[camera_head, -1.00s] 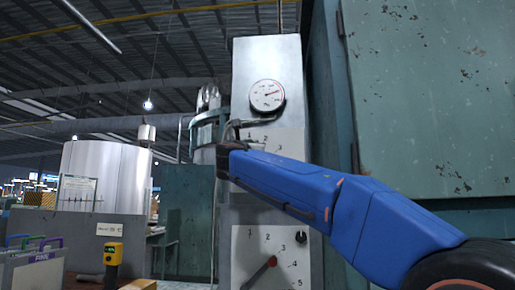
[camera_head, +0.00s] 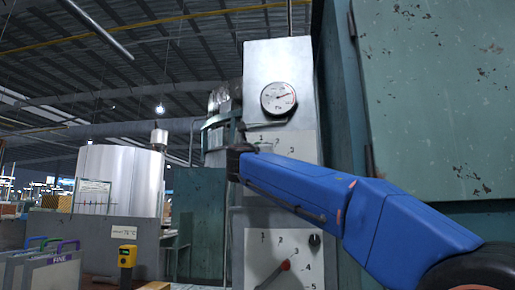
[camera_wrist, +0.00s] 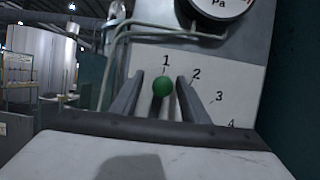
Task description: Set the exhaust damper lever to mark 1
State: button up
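In the wrist view, a lever with a green ball knob (camera_wrist: 162,86) stands on a white panel with a numbered scale (camera_wrist: 222,84). Its knob is just below the mark 1. My gripper (camera_wrist: 160,98) is open, with one dark finger on each side of the knob and a visible gap on both sides. In the head view, my gripper (camera_head: 235,162) is in front of the upper panel's left side, and the green knob is hidden there. A second lever with a red knob (camera_head: 286,265) is on the lower panel, pointing towards mark 3. No lever names are readable.
A round pressure gauge (camera_head: 278,98) sits above the scale, with a pipe (camera_wrist: 140,28) running beside it. A green cabinet (camera_head: 430,100) stands close on the right. A black knob (camera_head: 315,240) is on the lower panel.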

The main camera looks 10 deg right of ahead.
jog(key=v, duration=1.7)
jog(key=shift+s, duration=0.25)
jog(key=shift+s+f, duration=0.1)
